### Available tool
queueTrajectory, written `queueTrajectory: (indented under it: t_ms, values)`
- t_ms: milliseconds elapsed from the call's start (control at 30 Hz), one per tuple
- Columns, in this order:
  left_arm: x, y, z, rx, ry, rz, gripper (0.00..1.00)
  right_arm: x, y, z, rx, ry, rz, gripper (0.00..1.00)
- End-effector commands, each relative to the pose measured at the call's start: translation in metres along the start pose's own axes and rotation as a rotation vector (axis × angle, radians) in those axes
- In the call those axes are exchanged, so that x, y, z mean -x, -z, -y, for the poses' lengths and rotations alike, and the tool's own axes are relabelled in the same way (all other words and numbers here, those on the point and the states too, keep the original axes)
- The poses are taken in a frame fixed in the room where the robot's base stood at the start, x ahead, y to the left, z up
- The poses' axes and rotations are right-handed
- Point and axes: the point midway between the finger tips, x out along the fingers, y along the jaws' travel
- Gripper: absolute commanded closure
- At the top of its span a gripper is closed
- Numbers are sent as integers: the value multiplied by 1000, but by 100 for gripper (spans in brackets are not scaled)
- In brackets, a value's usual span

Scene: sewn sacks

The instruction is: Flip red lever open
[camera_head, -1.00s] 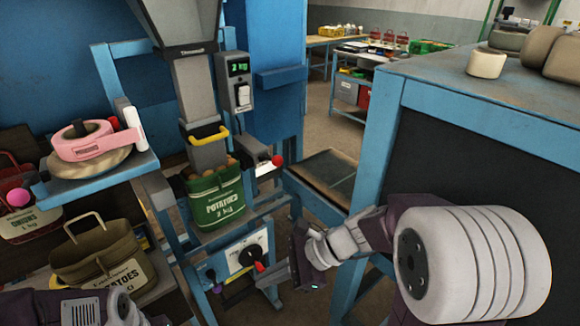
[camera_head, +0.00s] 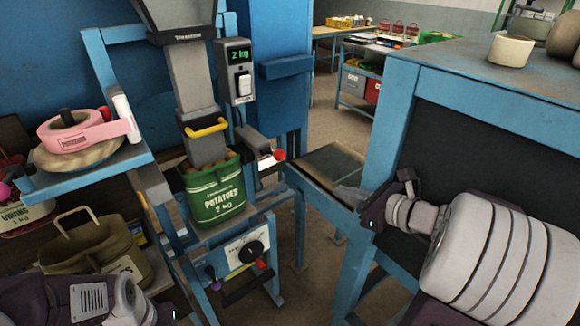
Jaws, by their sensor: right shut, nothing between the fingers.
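A lever with a red ball end (camera_head: 279,155) sticks out to the right on a white-grey bracket beside the filling chute (camera_head: 208,150). A second red-tipped handle (camera_head: 261,264) shows at the dial panel (camera_head: 246,248) below. A green potato sack (camera_head: 215,190) sits around the chute's lower end, with potatoes showing at its mouth.
A blue-framed bench (camera_head: 400,95) stands close on the right, near my right arm. A blue shelf (camera_head: 95,172) at left holds a pink tape dispenser (camera_head: 75,132). An olive bag (camera_head: 95,245) sits below it. A yellow handle (camera_head: 207,127) crosses the chute. Open floor lies behind.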

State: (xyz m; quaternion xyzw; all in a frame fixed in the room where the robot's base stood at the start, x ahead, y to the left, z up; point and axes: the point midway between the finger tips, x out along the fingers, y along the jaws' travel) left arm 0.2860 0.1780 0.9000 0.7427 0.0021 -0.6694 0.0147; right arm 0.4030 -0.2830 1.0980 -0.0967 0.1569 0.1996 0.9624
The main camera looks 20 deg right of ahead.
Motion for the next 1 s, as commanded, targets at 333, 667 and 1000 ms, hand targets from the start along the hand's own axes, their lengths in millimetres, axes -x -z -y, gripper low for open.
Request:
queueTrajectory:
  t_ms: [333,667,1000]
  values:
    - [-10,-1,0,0,0,0,100,-76,2,-3,0,-9,-1,100]
    - [-14,-2,0,0,0,0,100,-148,1,-2,0,-7,-2,100]
    - [1,0,0,0,0,0,100,-194,-26,-1,3,-2,0,100]
